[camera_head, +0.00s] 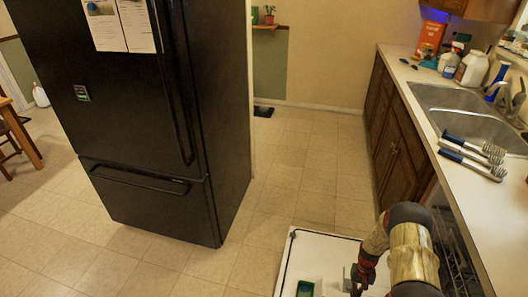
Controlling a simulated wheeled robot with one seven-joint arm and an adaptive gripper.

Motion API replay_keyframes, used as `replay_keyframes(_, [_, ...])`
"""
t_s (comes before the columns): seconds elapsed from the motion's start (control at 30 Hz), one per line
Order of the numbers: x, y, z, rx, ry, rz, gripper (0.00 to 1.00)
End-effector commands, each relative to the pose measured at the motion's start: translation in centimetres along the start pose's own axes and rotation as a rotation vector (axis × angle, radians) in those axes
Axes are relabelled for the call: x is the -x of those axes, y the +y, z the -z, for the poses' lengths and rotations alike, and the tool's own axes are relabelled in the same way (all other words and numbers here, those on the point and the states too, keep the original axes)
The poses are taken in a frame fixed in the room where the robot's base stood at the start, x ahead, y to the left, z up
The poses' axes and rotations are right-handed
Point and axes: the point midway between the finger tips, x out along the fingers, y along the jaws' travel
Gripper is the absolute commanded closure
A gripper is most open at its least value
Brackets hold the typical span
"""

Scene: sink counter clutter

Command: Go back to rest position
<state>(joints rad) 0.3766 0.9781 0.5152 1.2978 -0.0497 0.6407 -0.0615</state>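My gripper (356,284) shows at the bottom of the head view, dark and partly cut by the lower edge. It is over a white panel (315,248) that looks like an open dishwasher door. My arm bends in front of the lower cabinets. The fingers are too small and too hidden to tell whether they are open or shut or hold anything. A small green item with a pale rim (305,288) lies on the panel left of my gripper, apart from it.
A counter (487,208) on the right holds several blue-handled brushes (468,157), a double sink (450,98), bottles and an orange box (430,38). A dark rack (452,250) shows below it. A black fridge (135,110) stands left. The tiled floor (300,170) between is clear.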

Motion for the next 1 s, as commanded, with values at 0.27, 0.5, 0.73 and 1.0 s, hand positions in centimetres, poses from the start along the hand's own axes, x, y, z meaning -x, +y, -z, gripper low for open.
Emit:
replay_keyframes(0.27, [0.4,-0.6,-5.4,-0.016,-0.102,0.012,1.00])
replay_keyframes(0.5, [5.9,-1.4,-8.3,-0.020,-0.121,0.011,1.00])
replay_keyframes(0.73, [14.5,-2.8,-11.3,-0.013,-0.092,0.003,1.00])
replay_keyframes(1.0, [26.7,-5.2,-16.9,0.015,-0.002,-0.011,1.00])
